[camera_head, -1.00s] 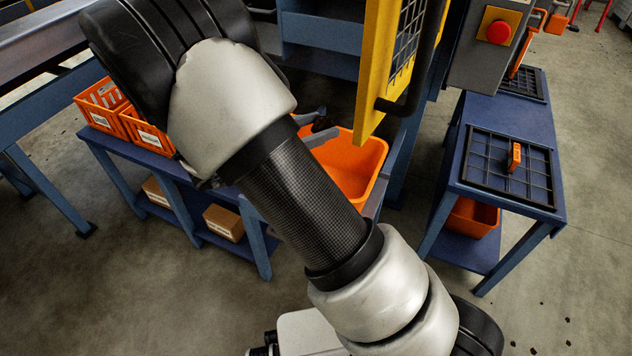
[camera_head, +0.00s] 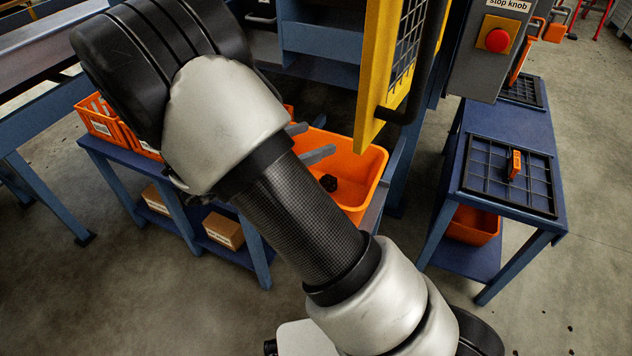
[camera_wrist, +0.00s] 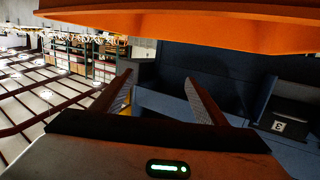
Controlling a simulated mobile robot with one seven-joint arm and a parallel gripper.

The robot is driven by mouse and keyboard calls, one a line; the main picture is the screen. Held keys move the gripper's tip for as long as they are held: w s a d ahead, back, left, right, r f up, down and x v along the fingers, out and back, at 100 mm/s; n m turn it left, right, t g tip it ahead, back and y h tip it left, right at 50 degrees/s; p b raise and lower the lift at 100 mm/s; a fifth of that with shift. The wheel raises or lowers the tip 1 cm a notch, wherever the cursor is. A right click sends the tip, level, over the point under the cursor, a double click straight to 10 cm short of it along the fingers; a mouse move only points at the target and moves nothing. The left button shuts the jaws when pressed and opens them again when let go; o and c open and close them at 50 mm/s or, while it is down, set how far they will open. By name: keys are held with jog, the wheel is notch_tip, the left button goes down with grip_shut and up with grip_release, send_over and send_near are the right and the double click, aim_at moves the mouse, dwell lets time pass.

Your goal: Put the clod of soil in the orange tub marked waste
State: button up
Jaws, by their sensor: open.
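The clod of soil (camera_head: 328,183) is a small dark lump inside the large orange tub (camera_head: 372,172) in the head view, partly beside my forearm. Whether it rests on the tub's floor or is still falling is hard to tell. My gripper (camera_head: 318,140) is open and empty over the tub's left part, its two grey fingers apart, above and behind the clod. No waste marking shows on the tub. In the wrist view my open fingers (camera_wrist: 156,85) have nothing between them, and an orange surface (camera_wrist: 190,22), likely the tub, crosses the top.
A yellow mesh guard (camera_head: 385,75) stands close right of the gripper. A grey box with a red stop knob (camera_head: 497,40) is beyond it. Smaller orange crates (camera_head: 100,118) sit on the blue bench at left. A blue table (camera_head: 540,205) with a black grid is at right.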

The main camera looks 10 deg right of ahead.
jog(key=p+v, duration=0.2)
jog(key=v, duration=1.3)
jog(key=shift+s+a, duration=0.1)
jog(key=shift+a, duration=0.1)
